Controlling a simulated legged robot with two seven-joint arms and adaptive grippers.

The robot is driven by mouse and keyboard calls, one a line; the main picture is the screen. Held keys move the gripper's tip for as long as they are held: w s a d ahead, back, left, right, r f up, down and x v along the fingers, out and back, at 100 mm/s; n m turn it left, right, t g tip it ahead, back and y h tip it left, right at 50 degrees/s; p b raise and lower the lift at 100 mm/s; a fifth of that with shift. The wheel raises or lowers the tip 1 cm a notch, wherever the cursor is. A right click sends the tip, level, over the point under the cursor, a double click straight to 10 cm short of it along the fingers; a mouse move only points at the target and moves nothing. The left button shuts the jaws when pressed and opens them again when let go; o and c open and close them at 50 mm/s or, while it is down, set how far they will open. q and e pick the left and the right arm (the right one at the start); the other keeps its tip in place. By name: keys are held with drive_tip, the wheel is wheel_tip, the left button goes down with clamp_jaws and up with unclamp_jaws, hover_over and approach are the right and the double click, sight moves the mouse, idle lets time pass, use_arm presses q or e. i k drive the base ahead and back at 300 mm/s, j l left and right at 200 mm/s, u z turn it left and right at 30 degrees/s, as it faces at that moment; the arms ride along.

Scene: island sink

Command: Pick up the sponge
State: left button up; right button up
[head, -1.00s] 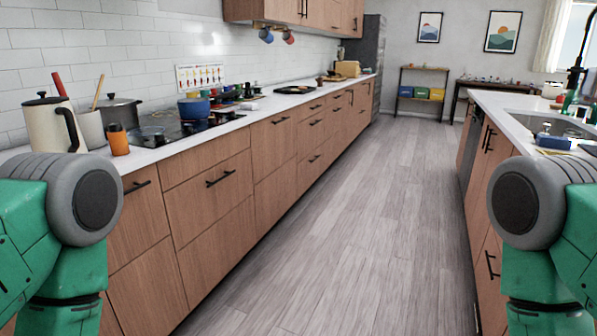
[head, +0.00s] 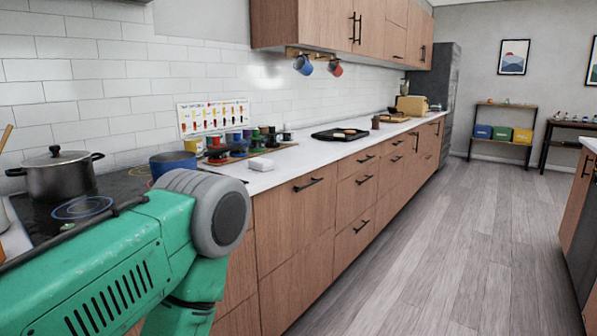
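I cannot make out a sponge for certain in the head view. A small white block-like item (head: 261,164) lies on the left counter, but I cannot tell what it is. Neither of my grippers is in view; only a green and grey part of my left arm shows at the lower left, in front of the counter.
The left counter (head: 300,155) holds a lidded pot (head: 58,177), a blue pot (head: 172,164), several small jars and a black tray (head: 347,134). The wooden floor (head: 430,260) is clear. The island's edge (head: 590,145) shows at far right.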

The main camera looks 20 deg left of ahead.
sight(259, 163)
drive_tip(key=i+l+u, duration=0.1)
drive_tip(key=i+u, duration=0.4)
drive_tip(key=i+l+u, duration=0.25)
drive_tip(key=i+u, duration=0.2)
drive_tip(key=i+l+u, duration=0.35)
drive_tip(key=u, duration=0.15)
drive_tip(key=l, duration=0.1)
